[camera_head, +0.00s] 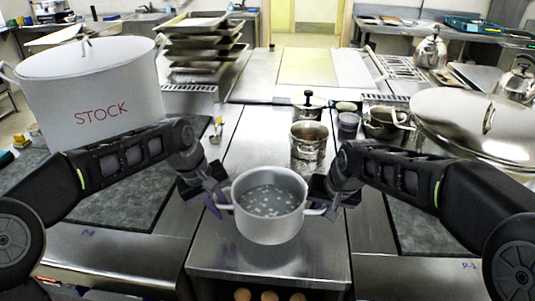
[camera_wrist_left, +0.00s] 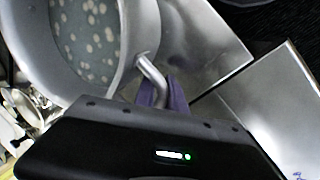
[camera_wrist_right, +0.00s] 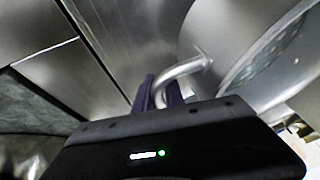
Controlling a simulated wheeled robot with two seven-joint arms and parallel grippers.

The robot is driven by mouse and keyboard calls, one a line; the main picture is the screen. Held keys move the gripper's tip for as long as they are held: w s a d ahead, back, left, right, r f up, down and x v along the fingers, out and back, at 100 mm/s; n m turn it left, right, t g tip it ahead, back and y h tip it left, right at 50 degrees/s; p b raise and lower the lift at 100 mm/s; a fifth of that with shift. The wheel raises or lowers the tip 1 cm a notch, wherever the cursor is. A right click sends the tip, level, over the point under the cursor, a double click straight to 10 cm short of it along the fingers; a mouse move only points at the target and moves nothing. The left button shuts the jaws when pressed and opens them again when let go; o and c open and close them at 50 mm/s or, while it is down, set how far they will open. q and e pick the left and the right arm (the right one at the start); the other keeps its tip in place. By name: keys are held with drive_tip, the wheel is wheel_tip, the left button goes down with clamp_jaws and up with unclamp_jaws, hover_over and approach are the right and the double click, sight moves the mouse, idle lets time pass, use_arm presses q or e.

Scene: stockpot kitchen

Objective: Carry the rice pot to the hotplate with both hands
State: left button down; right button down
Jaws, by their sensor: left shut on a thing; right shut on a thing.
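The rice pot (camera_head: 268,231) is a silver pot with two side handles, holding grey liquid with pale bits. It is in front of me over the steel counter, and looks level. My left gripper (camera_head: 217,204) is shut on its left handle; the left wrist view shows the purple fingers around the handle (camera_wrist_left: 152,78). My right gripper (camera_head: 322,203) is shut on its right handle, also seen between the fingers in the right wrist view (camera_wrist_right: 183,72). I cannot tell whether the pot's base touches the counter. I cannot make out which surface is the hotplate.
A large white STOCK pot (camera_head: 92,95) stands at the left. A lidded steel pot (camera_head: 478,130) stands at the right. A small steel pot (camera_head: 309,141) stands ahead on the counter. Stacked trays (camera_head: 200,42) are at the back left.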

use_arm(q)
drive_tip(key=shift+a+f, duration=0.1)
drive_tip(key=shift+a, duration=0.2)
use_arm(e)
drive_tip(key=shift+d, duration=0.35)
